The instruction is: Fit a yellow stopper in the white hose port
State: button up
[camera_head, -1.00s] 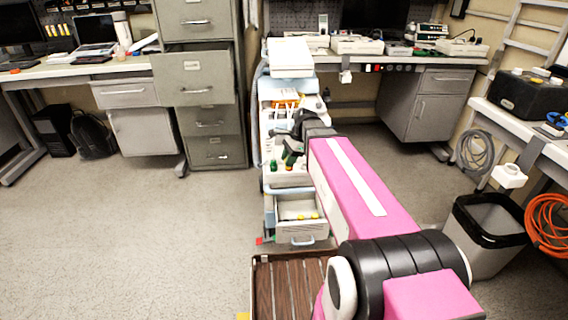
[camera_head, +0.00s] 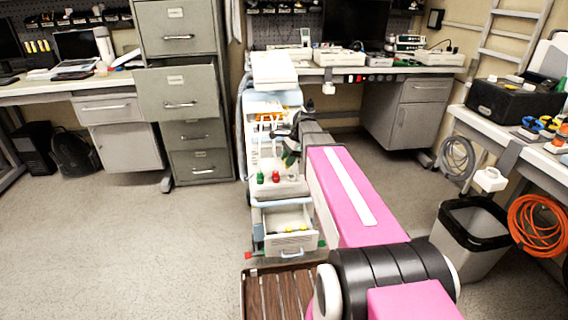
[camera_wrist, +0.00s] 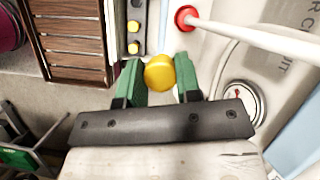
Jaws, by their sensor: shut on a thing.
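My gripper (camera_wrist: 160,78) has two green fingers, shut on a round yellow stopper (camera_wrist: 160,72) in the wrist view. In the head view my arm hides most of the gripper; a bit of green shows beside the white cart (camera_head: 257,215). In the wrist view a red-ringed port (camera_wrist: 186,18) with a white tube leaving it lies on the pale panel beyond the right finger. I cannot make out a separate white hose port. More yellow stoppers (camera_wrist: 134,47) sit in a grey strip beyond the left finger. The cart's open drawer (camera_head: 291,243) holds small yellow things.
A round gauge (camera_wrist: 243,98) is set in the panel right of the gripper. A brown slatted surface (camera_wrist: 72,45) lies to the left. In the head view a black-rimmed bin (camera_head: 472,238) stands right of my arm. The floor at left is clear.

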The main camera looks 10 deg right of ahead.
jog(key=shift+w+d+f, duration=0.35)
jog(key=shift+w+f, duration=0.1)
jog(key=shift+f, duration=0.4)
jog(key=shift+w+d+f, duration=0.4)
jog(key=shift+w+f, duration=0.05)
jog(key=shift+f, duration=0.4)
jog(key=shift+w+d+f, duration=0.35)
jog(key=shift+w+f, duration=0.1)
jog(key=shift+f, duration=0.4)
